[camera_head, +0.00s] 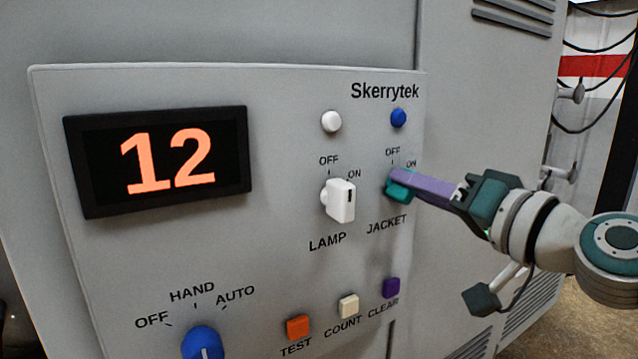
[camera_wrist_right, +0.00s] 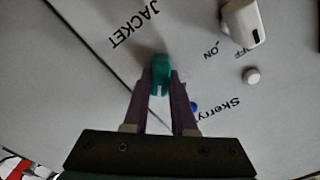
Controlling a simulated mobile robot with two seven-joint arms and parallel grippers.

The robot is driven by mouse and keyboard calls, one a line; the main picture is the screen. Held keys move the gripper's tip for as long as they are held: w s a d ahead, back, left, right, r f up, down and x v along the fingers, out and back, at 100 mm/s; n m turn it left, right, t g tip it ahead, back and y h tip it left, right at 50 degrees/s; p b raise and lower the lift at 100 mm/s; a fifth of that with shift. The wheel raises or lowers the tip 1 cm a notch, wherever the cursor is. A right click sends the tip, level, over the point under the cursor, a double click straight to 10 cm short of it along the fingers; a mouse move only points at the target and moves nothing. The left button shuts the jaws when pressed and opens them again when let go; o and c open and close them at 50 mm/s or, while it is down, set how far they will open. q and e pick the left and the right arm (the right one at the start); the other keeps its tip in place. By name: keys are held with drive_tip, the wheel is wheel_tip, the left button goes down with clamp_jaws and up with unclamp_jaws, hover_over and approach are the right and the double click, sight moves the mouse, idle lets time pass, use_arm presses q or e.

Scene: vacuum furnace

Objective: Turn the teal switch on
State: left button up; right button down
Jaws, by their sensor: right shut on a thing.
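The teal switch (camera_head: 397,192) is the JACKET switch on the right side of the grey panel, below its OFF and ON marks. My right gripper (camera_head: 395,180) reaches in from the right and is shut on it, its purple fingers hiding much of it. In the right wrist view, the teal switch (camera_wrist_right: 160,72) sits between the two fingertips, with a small white mark on its near end. Its own OFF and ON marks are hidden there, so I cannot tell its exact setting. My left gripper is not in view.
Left of it is the white LAMP switch (camera_head: 340,201). A blue dome (camera_head: 398,118) and a white dome (camera_head: 331,121) are above. Orange (camera_head: 298,327), cream (camera_head: 348,306) and purple (camera_head: 391,287) buttons and a blue knob (camera_head: 202,343) are below. The display (camera_head: 158,162) reads 12.

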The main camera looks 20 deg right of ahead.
drive_tip(key=shift+m, duration=2)
drive_tip(key=c, duration=0.7)
unclamp_jaws()
drive_tip(key=shift+f, duration=0.1)
drive_tip(key=s, duration=0.3)
drive_tip(key=s+d+b, duration=0.1)
drive_tip(key=s, duration=0.2)
drive_tip(key=s+b, duration=0.1)
drive_tip(key=s, duration=0.2)
drive_tip(key=shift+s+d, duration=0.4)
drive_tip(key=shift+a, duration=0.1)
